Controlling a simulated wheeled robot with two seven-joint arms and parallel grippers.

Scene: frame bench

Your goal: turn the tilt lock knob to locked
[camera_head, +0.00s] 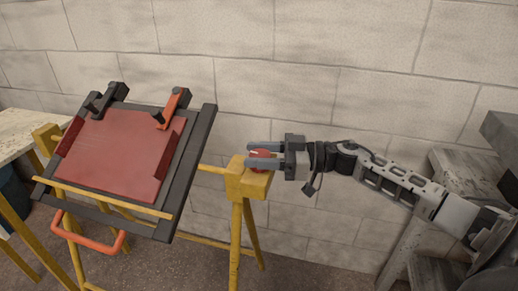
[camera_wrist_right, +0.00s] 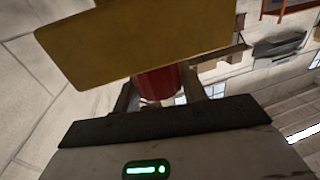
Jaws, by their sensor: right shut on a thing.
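The tilt lock knob (camera_head: 262,154) is a small red knob at the yellow block on the right end of the frame bench. It also shows as a red ribbed cylinder in the right wrist view (camera_wrist_right: 158,82). My right gripper (camera_head: 251,155) reaches in from the right, with its two fingers on either side of the knob, shut on it. In the right wrist view its fingers (camera_wrist_right: 159,95) flank the knob, below the yellow block (camera_wrist_right: 140,40). I cannot read any lock marking. My left gripper is not in view.
A tilted dark board (camera_head: 190,165) with a red panel (camera_head: 120,155) stands on the yellow frame (camera_head: 236,235). A black clamp (camera_head: 104,98) and an orange clamp (camera_head: 172,107) sit on its top edge. An orange handle (camera_head: 90,248) hangs below. A block wall (camera_head: 380,50) is behind.

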